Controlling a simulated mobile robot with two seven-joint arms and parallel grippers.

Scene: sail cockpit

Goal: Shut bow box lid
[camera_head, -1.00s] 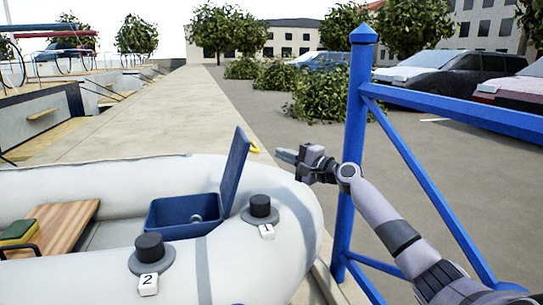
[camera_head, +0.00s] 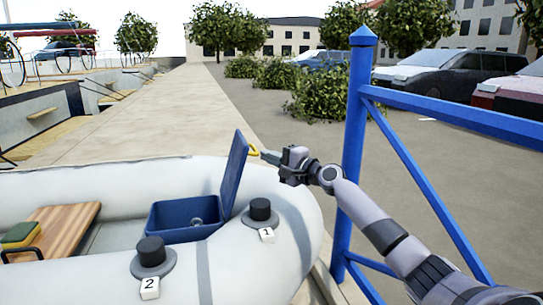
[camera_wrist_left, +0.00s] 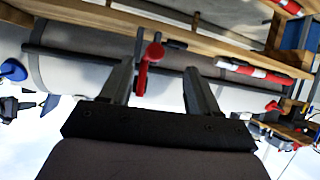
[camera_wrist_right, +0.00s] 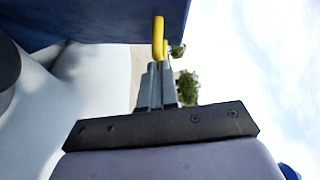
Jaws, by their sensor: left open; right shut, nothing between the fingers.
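The blue bow box (camera_head: 178,222) sits in the grey inflatable boat, with its lid (camera_head: 234,172) standing open on its right side. A yellow handle (camera_head: 253,149) sticks out from the lid. My right gripper (camera_head: 268,156) is shut and empty, close to the lid's outer side, its fingertips by the yellow handle. In the right wrist view the shut fingers (camera_wrist_right: 157,85) point at the yellow handle (camera_wrist_right: 158,38), below the dark blue lid (camera_wrist_right: 90,18); whether they touch is unclear. My left gripper (camera_wrist_left: 158,85) is open and empty, seen only in its wrist view.
Two black valve caps, labelled 1 (camera_head: 260,209) and 2 (camera_head: 151,250), stand on the boat's tube (camera_head: 285,235). A blue railing post (camera_head: 354,140) stands right of the boat, close to my right arm. A wooden seat (camera_head: 65,228) lies left of the box. Red parts show near my left gripper.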

